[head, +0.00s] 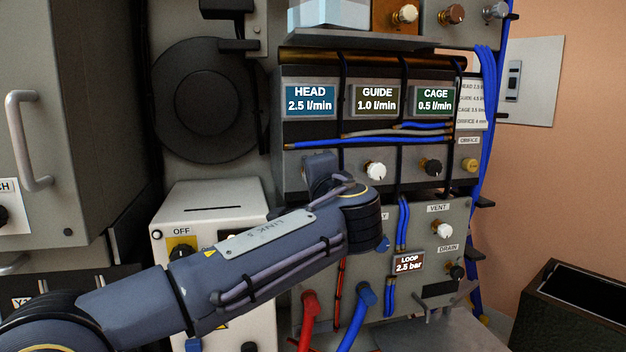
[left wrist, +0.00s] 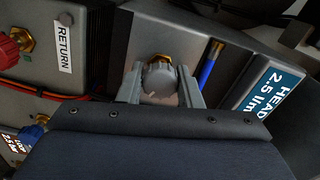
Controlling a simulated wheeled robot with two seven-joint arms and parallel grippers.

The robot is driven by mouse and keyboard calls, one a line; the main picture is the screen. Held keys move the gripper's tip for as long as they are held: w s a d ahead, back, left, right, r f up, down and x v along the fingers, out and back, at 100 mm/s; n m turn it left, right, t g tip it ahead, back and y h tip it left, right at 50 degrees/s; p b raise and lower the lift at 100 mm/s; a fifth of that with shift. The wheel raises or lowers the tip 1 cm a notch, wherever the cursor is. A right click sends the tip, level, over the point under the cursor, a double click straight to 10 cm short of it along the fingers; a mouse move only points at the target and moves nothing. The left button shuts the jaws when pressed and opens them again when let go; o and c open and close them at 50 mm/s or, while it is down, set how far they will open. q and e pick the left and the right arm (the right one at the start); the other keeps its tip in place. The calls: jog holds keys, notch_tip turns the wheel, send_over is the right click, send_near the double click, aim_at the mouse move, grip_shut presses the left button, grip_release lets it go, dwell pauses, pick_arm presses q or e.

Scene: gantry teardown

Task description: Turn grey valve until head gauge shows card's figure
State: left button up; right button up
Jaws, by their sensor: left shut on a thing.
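The grey valve knob (left wrist: 159,80) with a brass stem shows in the left wrist view. My left gripper (left wrist: 160,92) is shut on it, one finger on each side. In the head view my left arm hides this knob, below the head gauge (head: 310,100). The blue head gauge reads 2.5 l/min; it also shows in the left wrist view (left wrist: 270,88). The card (head: 471,104) hangs at the panel's right edge, and its small top line appears to read HEAD 2.5. My right gripper is not in view.
The guide gauge (head: 377,100) reads 1.0 l/min and the cage gauge (head: 435,101) 0.5 l/min. A white knob (head: 376,170) and a black knob (head: 432,167) sit right of my wrist. The loop gauge (head: 408,263) reads 2.5 bar. Blue hoses (head: 487,130) run down the right edge.

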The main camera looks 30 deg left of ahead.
pick_arm(q)
jog(key=shift+f, duration=0.1)
jog(key=o, duration=1)
jog(key=shift+d, duration=0.1)
jog(key=v, duration=0.7)
jog(key=shift+s+d, duration=0.2)
jog(key=shift+s, duration=0.1)
